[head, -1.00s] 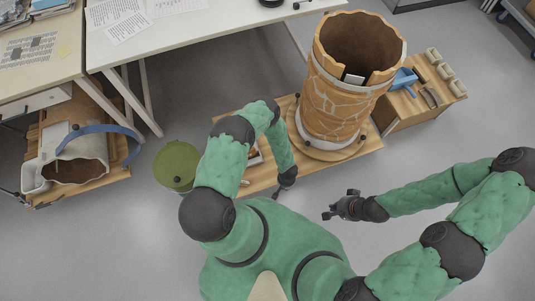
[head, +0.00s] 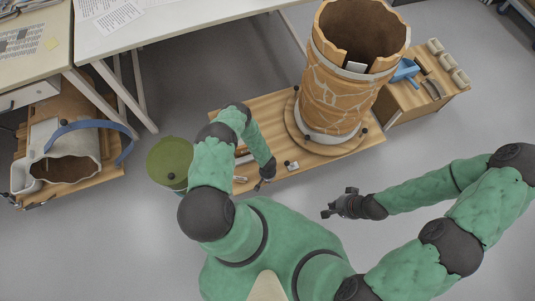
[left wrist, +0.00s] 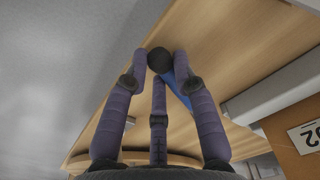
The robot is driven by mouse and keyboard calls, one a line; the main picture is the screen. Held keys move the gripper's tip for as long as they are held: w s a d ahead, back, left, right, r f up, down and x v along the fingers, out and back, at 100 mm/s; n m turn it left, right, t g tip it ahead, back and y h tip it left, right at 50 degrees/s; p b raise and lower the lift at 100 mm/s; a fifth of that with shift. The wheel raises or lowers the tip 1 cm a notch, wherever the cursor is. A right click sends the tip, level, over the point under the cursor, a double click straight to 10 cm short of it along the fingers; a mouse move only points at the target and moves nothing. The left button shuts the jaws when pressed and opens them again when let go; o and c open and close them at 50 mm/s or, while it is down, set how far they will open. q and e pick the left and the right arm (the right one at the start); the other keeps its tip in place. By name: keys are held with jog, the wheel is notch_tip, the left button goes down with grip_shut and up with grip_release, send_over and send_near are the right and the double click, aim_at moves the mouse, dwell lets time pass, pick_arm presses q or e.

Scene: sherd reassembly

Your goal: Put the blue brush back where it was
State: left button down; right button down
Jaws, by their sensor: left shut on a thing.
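The blue brush (left wrist: 182,84) shows in the left wrist view as a blue shaft beside a round black end between my left gripper's fingers (left wrist: 165,75). The left gripper is shut on it, over the wooden board. In the head view my left gripper (head: 263,184) is at the front edge of the low wooden platform (head: 345,153), and the brush cannot be made out there. My right gripper (head: 342,205) is empty over the floor in front of the platform, its fingers apart.
A large cracked clay vessel (head: 340,100) stands on a round turntable (head: 318,147) on the platform. A small white item (head: 292,166) lies left of it. A green bin (head: 168,160) stands at the platform's left. A side cabinet (head: 418,98) holds a blue item (head: 405,70).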

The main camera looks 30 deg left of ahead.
pick_arm(q)
jog(key=shift+w+f, duration=0.1)
jog(key=c, duration=1)
grip_release()
jog(key=shift+f, duration=0.15)
jog(key=d+r+m+t+h+p, duration=0.1)
jog(key=d+r+p, duration=0.2)
jog(key=r, duration=1)
jog(key=d+r+h+p, duration=0.1)
jog(key=d+r+p, duration=0.2)
jog(key=r, duration=1.1)
jog(key=s+d+r+h, duration=0.1)
jog(key=s+d+r, duration=0.1)
jog(key=r, duration=0.4)
jog(key=s+d+r+m+h, duration=0.1)
jog(key=s+d+r, duration=0.2)
jog(key=r, duration=0.3)
jog(key=shift+s+d+r+g+b, duration=0.3)
jog(key=shift+s+d+r+g, duration=0.1)
jog(key=shift+s, duration=0.5)
